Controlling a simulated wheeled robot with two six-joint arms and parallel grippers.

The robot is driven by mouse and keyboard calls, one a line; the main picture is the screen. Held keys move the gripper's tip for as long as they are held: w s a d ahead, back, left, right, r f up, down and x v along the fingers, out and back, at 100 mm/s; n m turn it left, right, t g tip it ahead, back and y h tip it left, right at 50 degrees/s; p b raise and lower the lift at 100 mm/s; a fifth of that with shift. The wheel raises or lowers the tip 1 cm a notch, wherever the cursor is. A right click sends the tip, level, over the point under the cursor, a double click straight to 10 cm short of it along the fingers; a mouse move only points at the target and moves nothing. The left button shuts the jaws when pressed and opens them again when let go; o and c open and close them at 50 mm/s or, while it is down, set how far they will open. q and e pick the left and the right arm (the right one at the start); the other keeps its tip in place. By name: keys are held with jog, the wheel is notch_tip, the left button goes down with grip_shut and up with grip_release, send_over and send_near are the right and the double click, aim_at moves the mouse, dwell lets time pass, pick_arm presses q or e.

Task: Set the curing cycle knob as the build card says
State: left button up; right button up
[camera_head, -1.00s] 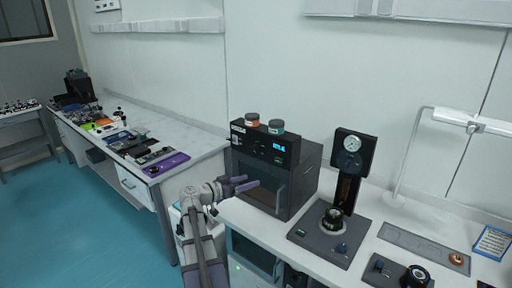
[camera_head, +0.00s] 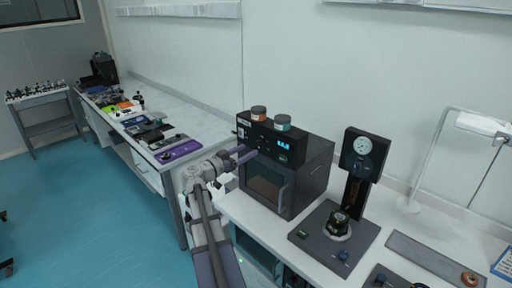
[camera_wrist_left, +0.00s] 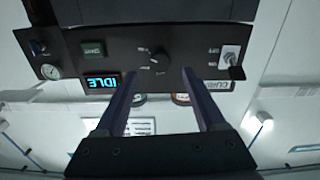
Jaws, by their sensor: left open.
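The dark curing oven (camera_head: 313,160) stands on the white bench, with its control panel along the top front. In the left wrist view, which is upside down, the black knob (camera_wrist_left: 160,61) sits mid-panel among small white marks; its exact setting is too small to read. A lit display (camera_wrist_left: 102,82) reads IDLE. My left gripper (camera_head: 243,153) is open in front of the panel. In the wrist view its fingertips (camera_wrist_left: 159,75) lie either side of the knob, apparently not touching it. A blue-edged card (camera_head: 503,263), perhaps the build card, is cut off at right and unreadable.
A green button (camera_wrist_left: 93,48) and a toggle switch (camera_wrist_left: 230,55) flank the knob. Two jars (camera_head: 259,114) (camera_head: 282,122) stand on the oven. A gauge press (camera_head: 350,195) stands to its right. A long bench (camera_head: 205,128) with several devices is at left.

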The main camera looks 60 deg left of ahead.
aim_at(257, 145)
pick_arm(q)
jog(key=x, duration=0.5)
jog(key=shift+w, duration=0.1)
jog(key=shift+c, duration=0.2)
grip_shut()
dwell(0.4)
